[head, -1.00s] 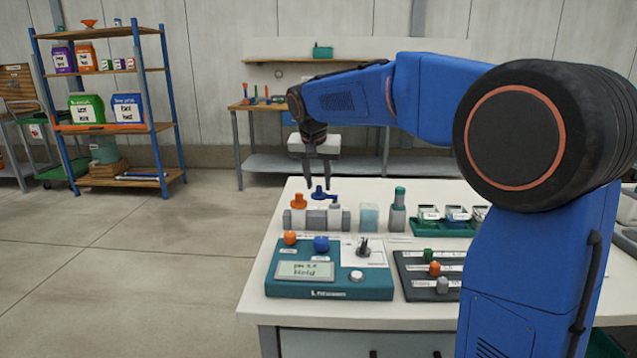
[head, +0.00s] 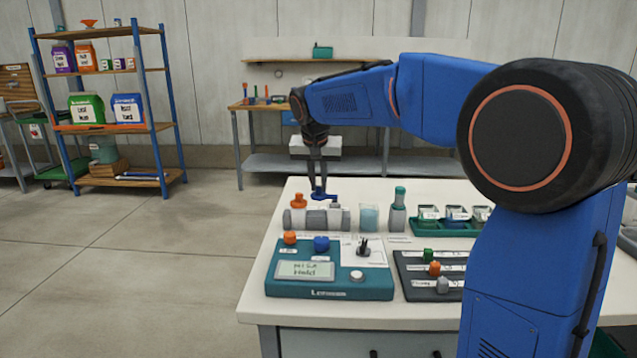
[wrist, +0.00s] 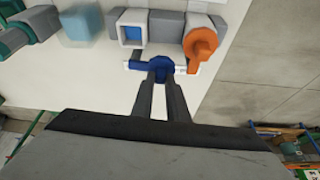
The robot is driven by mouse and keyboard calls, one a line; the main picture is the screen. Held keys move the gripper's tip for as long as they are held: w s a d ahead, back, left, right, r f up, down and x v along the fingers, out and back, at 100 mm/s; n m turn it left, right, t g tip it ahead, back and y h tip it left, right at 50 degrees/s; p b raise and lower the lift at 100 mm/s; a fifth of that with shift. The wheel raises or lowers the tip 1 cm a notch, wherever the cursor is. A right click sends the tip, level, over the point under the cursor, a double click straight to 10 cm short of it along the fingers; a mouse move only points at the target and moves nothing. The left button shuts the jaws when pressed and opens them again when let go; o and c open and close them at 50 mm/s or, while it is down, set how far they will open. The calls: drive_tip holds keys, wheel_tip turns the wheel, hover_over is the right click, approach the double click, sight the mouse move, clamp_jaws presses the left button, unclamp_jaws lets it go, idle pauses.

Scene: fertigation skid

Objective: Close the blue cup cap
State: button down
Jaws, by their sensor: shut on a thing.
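The blue cap (head: 319,195) is at the back of the grey cup block (head: 317,218), and it also shows in the wrist view (wrist: 161,67). My gripper (head: 318,187) points down with its fingers closed on the cap's blue knob. In the wrist view my gripper (wrist: 159,80) reaches the cap from below. A square cup opening with a blue inside (wrist: 133,33) is uncovered beside the cap. The orange cap (head: 298,201) sits at the left of the block in the head view.
A teal meter console (head: 330,291) with orange and blue knobs stands in front. A clear beaker (head: 369,217), a teal-topped bottle (head: 398,210) and a green tray (head: 440,228) stand to the right. A dark rack (head: 412,285) lies at front right.

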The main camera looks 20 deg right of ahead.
drive_tip(key=n, duration=0.2)
drive_tip(key=s+n+y, duration=0.1)
drive_tip(key=n, duration=0.1)
drive_tip(key=s+n+y, duration=0.1)
drive_tip(key=shift+s+n+t, duration=0.15)
drive_tip(key=shift+n+t, duration=0.15)
drive_tip(key=shift+n, duration=0.1)
drive_tip(key=n, duration=0.1)
drive_tip(key=s+n+y, duration=0.1)
drive_tip(key=n, duration=0.1)
drive_tip(key=s+d+n+y, duration=0.1)
drive_tip(key=n, duration=0.1)
drive_tip(key=shift+d+g, duration=0.1)
drive_tip(key=shift+g, duration=0.3)
drive_tip(key=shift+s+d+n+g+y, duration=0.3)
drive_tip(key=shift+d+n+g, duration=0.15)
drive_tip(key=shift+n, duration=0.9)
drive_tip(key=shift+s+d+n+g+y, duration=0.15)
drive_tip(key=shift+d+n+g+y, duration=0.25)
drive_tip(key=shift+n, duration=1)
drive_tip(key=shift+s+d+n+g+y, duration=0.3)
drive_tip(key=shift+d+n, duration=0.2)
drive_tip(key=shift+n, duration=0.85)
drive_tip(key=c, duration=1.7)
unclamp_jaws()
